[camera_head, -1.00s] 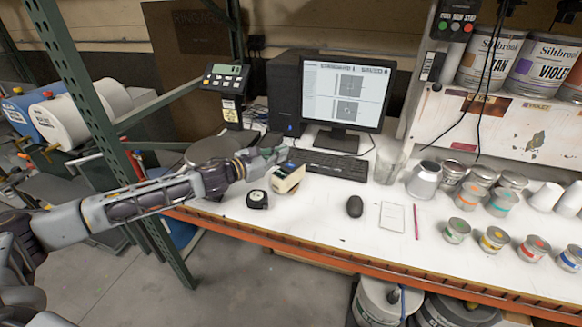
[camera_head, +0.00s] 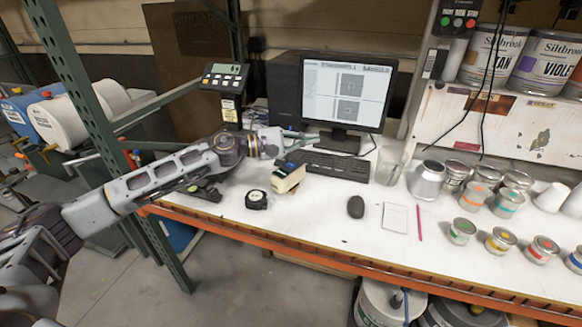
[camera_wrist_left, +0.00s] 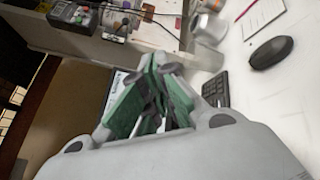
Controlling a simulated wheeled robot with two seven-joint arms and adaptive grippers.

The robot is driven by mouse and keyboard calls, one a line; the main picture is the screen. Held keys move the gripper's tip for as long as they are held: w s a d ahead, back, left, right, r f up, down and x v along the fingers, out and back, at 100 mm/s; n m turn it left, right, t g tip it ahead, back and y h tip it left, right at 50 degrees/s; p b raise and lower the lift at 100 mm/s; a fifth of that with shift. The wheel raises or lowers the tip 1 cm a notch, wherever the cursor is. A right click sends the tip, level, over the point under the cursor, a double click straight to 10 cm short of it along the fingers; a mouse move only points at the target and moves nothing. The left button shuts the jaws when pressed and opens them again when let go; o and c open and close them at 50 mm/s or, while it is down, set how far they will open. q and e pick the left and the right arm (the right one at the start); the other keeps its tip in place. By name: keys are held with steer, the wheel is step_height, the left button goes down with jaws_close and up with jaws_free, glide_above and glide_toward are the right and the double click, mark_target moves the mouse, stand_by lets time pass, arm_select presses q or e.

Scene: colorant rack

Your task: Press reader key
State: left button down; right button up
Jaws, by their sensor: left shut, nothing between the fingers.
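A small cream and dark handheld device (camera_head: 289,178), probably the reader, stands on the white bench left of the keyboard. Its key is too small to make out. My left gripper (camera_head: 312,136) is shut and empty, in front of the monitor's lower left and, in the picture, above and right of the device. In the left wrist view its green-padded fingers (camera_wrist_left: 158,88) are together, and the device does not show there. My right gripper is not in view.
A monitor (camera_head: 347,95), keyboard (camera_head: 330,166), mouse (camera_head: 355,207) and tape measure (camera_head: 256,200) surround it. A display with coloured keys (camera_head: 225,77) stands behind my arm. Paint tins (camera_head: 461,231) fill the bench's right side. A green rack post (camera_head: 100,120) stands left.

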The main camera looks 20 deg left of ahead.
arm_select(q)
steer(key=w+a+f+m+g+y+b, duration=0.1)
steer(key=w+a+f+m+y+b, duration=0.2)
steer(key=w+a+m+y, duration=0.5)
steer(key=w+y+b, duration=0.1)
steer(key=w+y, duration=0.1)
steer(key=y, duration=0.1)
steer(key=shift+a+f+y+b, duration=0.2)
steer(key=shift+a+y+b, duration=0.1)
steer(key=shift+b, duration=0.1)
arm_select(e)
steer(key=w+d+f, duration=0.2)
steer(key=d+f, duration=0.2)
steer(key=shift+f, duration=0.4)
arm_select(q)
steer(key=shift+f, duration=0.15)
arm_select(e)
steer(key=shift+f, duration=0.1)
